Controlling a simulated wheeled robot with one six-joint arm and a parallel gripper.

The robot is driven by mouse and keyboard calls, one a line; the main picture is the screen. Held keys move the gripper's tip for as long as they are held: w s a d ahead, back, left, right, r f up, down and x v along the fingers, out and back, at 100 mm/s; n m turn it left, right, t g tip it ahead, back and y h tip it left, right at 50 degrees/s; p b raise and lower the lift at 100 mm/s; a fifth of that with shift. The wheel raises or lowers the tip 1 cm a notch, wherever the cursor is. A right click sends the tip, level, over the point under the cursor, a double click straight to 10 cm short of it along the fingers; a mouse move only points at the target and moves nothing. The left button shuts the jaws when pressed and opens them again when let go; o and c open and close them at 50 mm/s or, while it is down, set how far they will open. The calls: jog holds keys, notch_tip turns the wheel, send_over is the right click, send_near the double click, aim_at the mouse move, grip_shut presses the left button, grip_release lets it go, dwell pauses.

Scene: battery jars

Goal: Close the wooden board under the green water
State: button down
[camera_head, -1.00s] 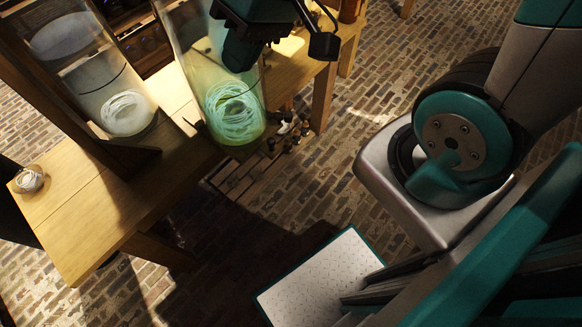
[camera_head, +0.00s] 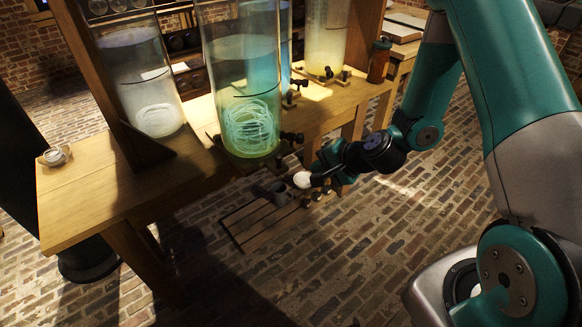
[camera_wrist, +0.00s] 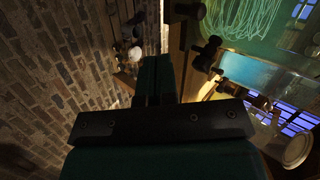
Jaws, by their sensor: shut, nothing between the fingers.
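The jar of green water (camera_head: 248,105) stands on the wooden table, with a pale coil inside and a dark tap low on its right side. Below it, a slatted wooden board (camera_head: 245,226) juts out beyond the table's front edge. A grey mug (camera_head: 279,194) and several small items are on or over the board. My gripper (camera_head: 316,172) is shut and empty, below and right of the green jar, above the board's right part. A white round thing shows at its tip; I cannot tell whether they touch. The wrist view shows the shut fingers (camera_wrist: 155,80) and the green jar (camera_wrist: 255,25).
A yellowish jar (camera_head: 325,45) and brown bottle (camera_head: 379,60) stand to the right. A small white coil (camera_head: 55,155) sits at the table's left end. Brick floor (camera_head: 350,265) in front is open.

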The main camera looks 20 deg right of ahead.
aim_at(281, 166)
jog(key=shift+w+a+f+p, duration=0.2)
jog(key=shift+w+a+f, duration=0.55)
jog(key=shift+w, duration=0.45)
jog(key=shift+w+a+f+p, duration=0.25)
jog(key=shift+w+a+f, duration=0.3)
jog(key=shift+w+a, duration=0.6)
jog(key=shift+w+a+f+p, duration=0.2)
jog(key=shift+w+a+f, duration=0.5)
jog(key=shift+w, duration=0.6)
jog(key=shift+a, duration=0.1)
jog(key=shift+w+r, duration=0.1)
